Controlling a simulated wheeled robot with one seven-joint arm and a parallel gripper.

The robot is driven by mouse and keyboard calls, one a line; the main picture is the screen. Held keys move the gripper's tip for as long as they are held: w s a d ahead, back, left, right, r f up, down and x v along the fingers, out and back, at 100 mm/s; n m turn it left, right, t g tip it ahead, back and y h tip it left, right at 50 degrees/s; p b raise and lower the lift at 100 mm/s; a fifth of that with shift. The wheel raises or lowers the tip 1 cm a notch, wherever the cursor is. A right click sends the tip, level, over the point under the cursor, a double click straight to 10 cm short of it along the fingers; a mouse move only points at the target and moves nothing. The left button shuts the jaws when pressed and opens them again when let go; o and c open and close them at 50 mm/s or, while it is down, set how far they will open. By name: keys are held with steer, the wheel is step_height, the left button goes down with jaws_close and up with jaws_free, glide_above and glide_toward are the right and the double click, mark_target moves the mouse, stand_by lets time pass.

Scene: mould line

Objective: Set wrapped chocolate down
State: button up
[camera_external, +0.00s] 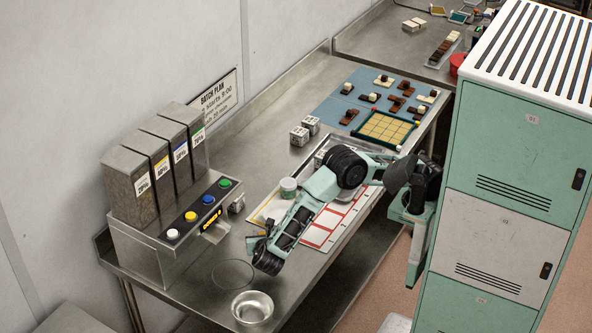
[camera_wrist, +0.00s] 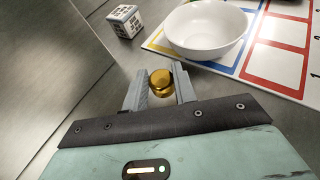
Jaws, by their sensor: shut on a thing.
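The wrapped chocolate (camera_wrist: 161,78) is a small round gold piece in the wrist view. My gripper (camera_wrist: 160,84) is shut on it, with one grey finger on each side. Below it is bare steel worktop, and I cannot tell whether it touches the surface. A white bowl (camera_wrist: 206,27) stands just beyond it to the right, apart from my fingers.
A patterned cube (camera_wrist: 123,21) lies beyond, to the left. The board with coloured outlines (camera_wrist: 272,50) is under the bowl and to the right. A metal bowl (camera_external: 252,307) and dispenser (camera_external: 165,245) flank the near bench. Lockers (camera_external: 510,170) stand at right.

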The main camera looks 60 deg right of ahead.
steer(key=shift+f, duration=1.55)
steer(key=o, duration=0.9)
steer(key=shift+f, duration=0.1)
steer(key=shift+o, duration=0.2)
steer(key=b+v, duration=0.1)
steer(key=v, duration=1.1)
